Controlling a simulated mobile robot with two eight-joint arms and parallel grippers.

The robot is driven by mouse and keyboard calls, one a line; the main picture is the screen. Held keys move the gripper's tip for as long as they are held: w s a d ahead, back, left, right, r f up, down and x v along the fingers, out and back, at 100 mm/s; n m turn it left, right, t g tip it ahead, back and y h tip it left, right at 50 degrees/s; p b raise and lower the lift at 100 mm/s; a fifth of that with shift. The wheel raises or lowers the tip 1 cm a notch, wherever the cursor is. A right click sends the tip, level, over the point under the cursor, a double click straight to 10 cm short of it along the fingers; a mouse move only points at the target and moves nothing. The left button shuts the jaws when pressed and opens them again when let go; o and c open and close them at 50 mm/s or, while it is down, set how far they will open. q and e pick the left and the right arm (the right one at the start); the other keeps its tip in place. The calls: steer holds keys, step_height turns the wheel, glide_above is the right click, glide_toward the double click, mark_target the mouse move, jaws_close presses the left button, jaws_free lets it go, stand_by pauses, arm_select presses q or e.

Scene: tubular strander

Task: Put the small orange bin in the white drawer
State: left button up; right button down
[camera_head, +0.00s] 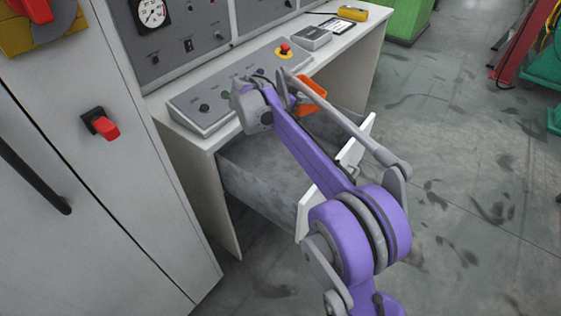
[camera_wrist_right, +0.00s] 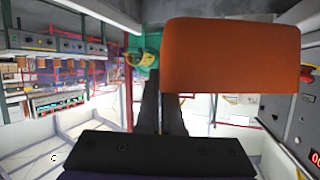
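The small orange bin (camera_head: 312,95) is at the front edge of the console, tilted and partly hidden by my right arm. In the right wrist view the orange bin (camera_wrist_right: 230,56) is large and close, at the fingertips. My right gripper (camera_wrist_right: 163,95) has its dark fingers close together at the bin's edge and looks shut on it. In the head view its fingers are mostly hidden behind the arm. The white drawer (camera_head: 310,208) is pulled out under the console, with its grey inside visible and my right arm crossing above it. My left gripper is not in view.
The console (camera_head: 225,103) carries knobs and a red emergency button (camera_head: 285,49). A yellow object (camera_head: 353,12) lies at the desk's far end. A grey cabinet (camera_head: 80,190) stands at the left.

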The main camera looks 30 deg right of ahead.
steer(key=shift+w+d+f, duration=0.15)
steer(key=shift+w+f, duration=0.1)
steer(key=shift+f, duration=0.3)
steer(key=shift+f+b, duration=0.3)
steer(key=shift+f, duration=0.05)
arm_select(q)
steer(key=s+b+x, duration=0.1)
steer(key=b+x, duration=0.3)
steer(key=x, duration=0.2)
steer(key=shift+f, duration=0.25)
arm_select(e)
step_height(320, 180, down, 17)
arm_select(q)
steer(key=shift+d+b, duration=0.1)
steer(key=shift+b, duration=0.2)
arm_select(e)
steer(key=shift+s+f, duration=0.1)
steer(key=shift+f, duration=0.45)
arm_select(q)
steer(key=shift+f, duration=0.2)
arm_select(e)
steer(key=c, duration=1.1)
jaws_free()
steer(key=shift+f, duration=0.1)
